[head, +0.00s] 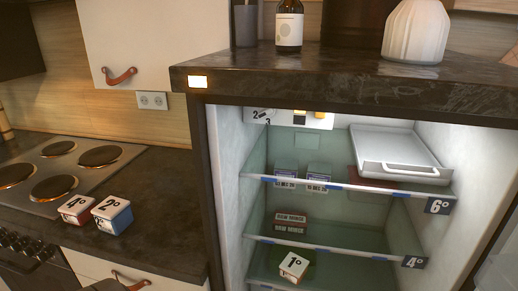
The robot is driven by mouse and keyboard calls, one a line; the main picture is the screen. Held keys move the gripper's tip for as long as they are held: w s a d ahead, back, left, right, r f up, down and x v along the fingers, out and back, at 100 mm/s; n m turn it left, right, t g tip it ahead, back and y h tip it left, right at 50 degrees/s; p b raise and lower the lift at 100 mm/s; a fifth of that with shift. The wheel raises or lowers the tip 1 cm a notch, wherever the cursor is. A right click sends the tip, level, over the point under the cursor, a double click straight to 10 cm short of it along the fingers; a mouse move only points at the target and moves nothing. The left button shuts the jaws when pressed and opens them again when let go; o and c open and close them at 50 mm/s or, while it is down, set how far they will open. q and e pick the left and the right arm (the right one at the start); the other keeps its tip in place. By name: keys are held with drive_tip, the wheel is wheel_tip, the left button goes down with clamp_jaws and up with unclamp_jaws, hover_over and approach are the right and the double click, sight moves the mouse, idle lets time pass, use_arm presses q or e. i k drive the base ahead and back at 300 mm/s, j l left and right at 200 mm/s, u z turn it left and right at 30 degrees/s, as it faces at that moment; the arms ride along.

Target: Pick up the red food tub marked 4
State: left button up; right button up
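The red food tub marked 4 (74,211) sits on the dark countertop left of the fridge, in the head view. It has a white lid marked "4°" and red sides. A blue tub marked 2 (112,215) stands close on its right and hides part of its right side. I cannot tell whether the two touch.
A hob (62,170) lies behind and left of the tubs. The open fridge (225,185) on the right has glass shelves with a white tray (390,150), several packs and a green tub marked 1 (294,265). The countertop (165,195) right of the tubs is clear.

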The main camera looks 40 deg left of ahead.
sight(76, 212)
drive_tip(key=u, duration=2.2)
